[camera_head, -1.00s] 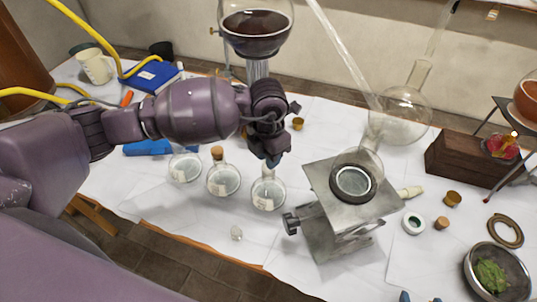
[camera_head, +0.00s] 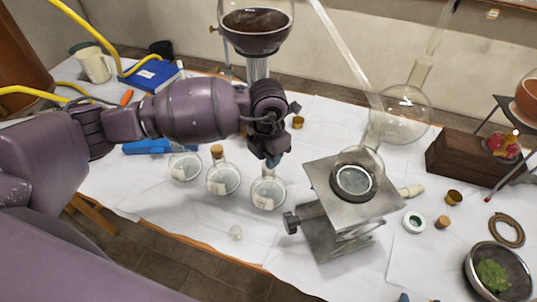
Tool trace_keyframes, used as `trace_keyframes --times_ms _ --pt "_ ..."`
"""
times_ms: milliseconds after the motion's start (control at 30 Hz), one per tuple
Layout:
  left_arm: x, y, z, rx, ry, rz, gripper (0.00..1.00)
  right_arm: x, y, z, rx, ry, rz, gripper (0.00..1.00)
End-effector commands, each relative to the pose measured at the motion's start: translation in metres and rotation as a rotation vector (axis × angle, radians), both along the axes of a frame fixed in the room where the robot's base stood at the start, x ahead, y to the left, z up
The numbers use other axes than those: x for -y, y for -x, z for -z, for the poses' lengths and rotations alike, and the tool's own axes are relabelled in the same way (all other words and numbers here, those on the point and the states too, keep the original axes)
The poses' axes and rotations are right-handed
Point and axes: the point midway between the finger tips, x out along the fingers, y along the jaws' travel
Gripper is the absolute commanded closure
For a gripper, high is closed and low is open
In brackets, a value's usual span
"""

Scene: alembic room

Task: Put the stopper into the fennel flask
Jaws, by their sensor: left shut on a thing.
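Three small round labelled flasks stand in a row: a left flask (camera_head: 184,167), a middle flask (camera_head: 222,180) with a cork in its neck (camera_head: 217,151), and a right flask (camera_head: 268,194). The labels are too small to read, so I cannot tell which is fennel. My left gripper (camera_head: 271,160) points down right over the right flask's neck. It is shut on the stopper, which its fingers hide; I cannot tell whether the stopper touches the neck. A small blue-grey tip at the bottom edge may be my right gripper (camera_head: 404,297); its jaws do not show.
A metal lab jack (camera_head: 325,187) with a round glass vessel stands right of the flasks. A small clear piece (camera_head: 236,232) lies in front of them. A loose cork (camera_head: 442,222), a white-rimmed ring (camera_head: 413,222) and a bowl of green herbs (camera_head: 497,272) are at the right.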

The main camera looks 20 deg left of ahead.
Motion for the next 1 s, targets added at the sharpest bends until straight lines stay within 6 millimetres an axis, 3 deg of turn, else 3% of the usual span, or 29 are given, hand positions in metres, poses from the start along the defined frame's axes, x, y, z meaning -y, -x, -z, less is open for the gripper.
trace_keyframes --times_ms 833,867,1000 --pt "0.0000 0.0000 0.0041 0.000 0.000 0.000 0.93 -0.0019 -0.0092 -0.0020 0.018 -0.001 -0.005 0.33" --pt "0.0000 0.0000 0.0041 0.000 0.000 0.000 0.71 -0.0019 -0.0088 -0.0019 0.017 -0.001 -0.005 0.33" --pt "0.0000 0.0001 0.0042 0.000 0.000 0.000 0.49 -0.0014 -0.0060 -0.0006 0.012 -0.001 -0.003 0.33"
